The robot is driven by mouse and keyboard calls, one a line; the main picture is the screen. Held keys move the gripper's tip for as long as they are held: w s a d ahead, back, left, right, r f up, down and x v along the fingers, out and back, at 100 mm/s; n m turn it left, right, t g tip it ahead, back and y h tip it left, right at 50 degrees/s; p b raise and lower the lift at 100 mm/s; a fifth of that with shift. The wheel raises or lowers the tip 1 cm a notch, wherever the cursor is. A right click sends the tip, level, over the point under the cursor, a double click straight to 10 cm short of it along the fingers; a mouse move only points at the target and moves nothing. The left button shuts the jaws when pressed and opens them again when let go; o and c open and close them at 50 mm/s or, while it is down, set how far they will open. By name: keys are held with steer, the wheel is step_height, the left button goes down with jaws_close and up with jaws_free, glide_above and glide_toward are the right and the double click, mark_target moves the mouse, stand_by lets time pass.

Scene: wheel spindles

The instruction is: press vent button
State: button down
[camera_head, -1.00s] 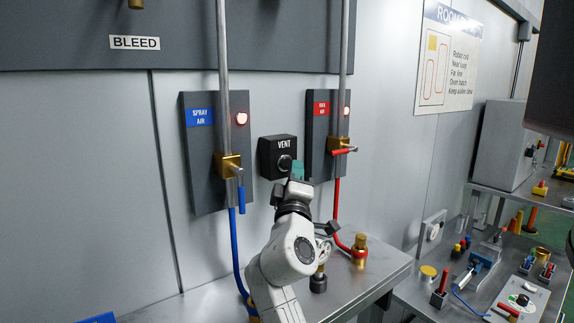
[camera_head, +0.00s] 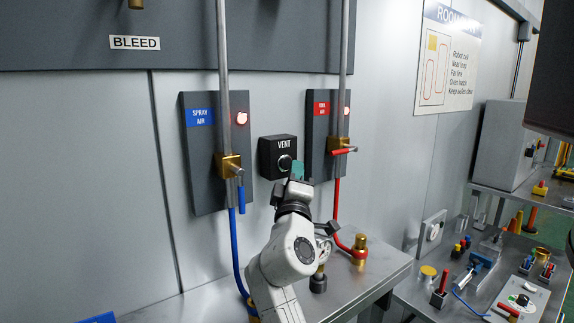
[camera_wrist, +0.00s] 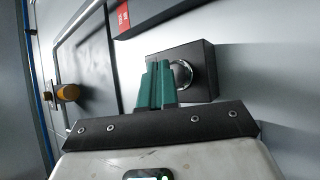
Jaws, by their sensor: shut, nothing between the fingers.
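The vent box (camera_head: 266,157) is a small black box labelled VENT on the grey wall, between the spray air and oven-side air panels. Its round button (camera_head: 284,163) is on its front face, and in the wrist view the button (camera_wrist: 182,74) has a shiny rim, partly hidden by my fingers. My gripper (camera_head: 297,171) has green fingers that are shut and empty. In the wrist view the fingertips (camera_wrist: 157,72) overlap the left side of the button. I cannot tell whether they touch it.
The spray air panel (camera_head: 199,150) with a pipe and blue-handled valve (camera_head: 229,166) stands left. A red-labelled panel (camera_head: 318,125) with a red-handled valve (camera_head: 340,150) stands close right. Below is a metal bench (camera_head: 375,270) with a brass fitting (camera_head: 360,246).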

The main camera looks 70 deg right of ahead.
steer(key=shift+w, duration=0.15)
steer(key=shift+w+d, duration=0.2)
stand_by(0.3)
steer(key=shift+w+d+b, duration=0.2)
steer(key=shift+w+b, duration=0.1)
steer(key=shift+b, duration=0.1)
stand_by(0.6)
steer(key=shift+s, duration=0.1)
steer(key=shift+s+a, duration=0.45)
steer(key=shift+s, duration=0.1)
stand_by(0.4)
steer(key=s+a, duration=0.1)
steer(key=s+p, duration=0.1)
steer(key=s, duration=0.1)
steer(key=s+a, duration=0.1)
steer(key=shift+s+a+p, duration=0.15)
steer(key=shift+a+p, duration=0.15)
stand_by(0.9)
